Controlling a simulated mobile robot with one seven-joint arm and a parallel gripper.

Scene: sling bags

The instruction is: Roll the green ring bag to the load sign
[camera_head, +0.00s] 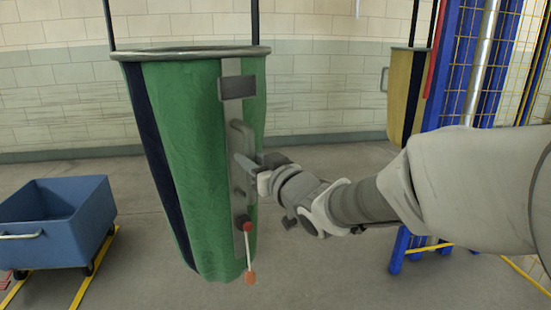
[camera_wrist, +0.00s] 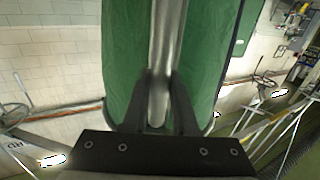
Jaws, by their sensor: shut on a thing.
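The green ring bag (camera_head: 190,150) hangs upright from dark straps in the head view, with a metal ring at its top, a dark stripe and a grey strip down its side. A grey handle (camera_head: 240,165) is on that strip. My gripper (camera_head: 255,168) is at the handle. In the wrist view my gripper (camera_wrist: 160,100) has its two fingers on either side of the grey handle bar (camera_wrist: 165,50), shut on it, with green cloth (camera_wrist: 125,70) behind. A lever with red and orange ends (camera_head: 249,255) hangs low on the bag. I cannot make out the load sign.
A blue cart (camera_head: 60,225) stands at the left by yellow floor lines. A yellow bag (camera_head: 404,95) hangs at the back right near blue posts and yellow mesh (camera_head: 470,80). A block wall is behind; floor between is clear.

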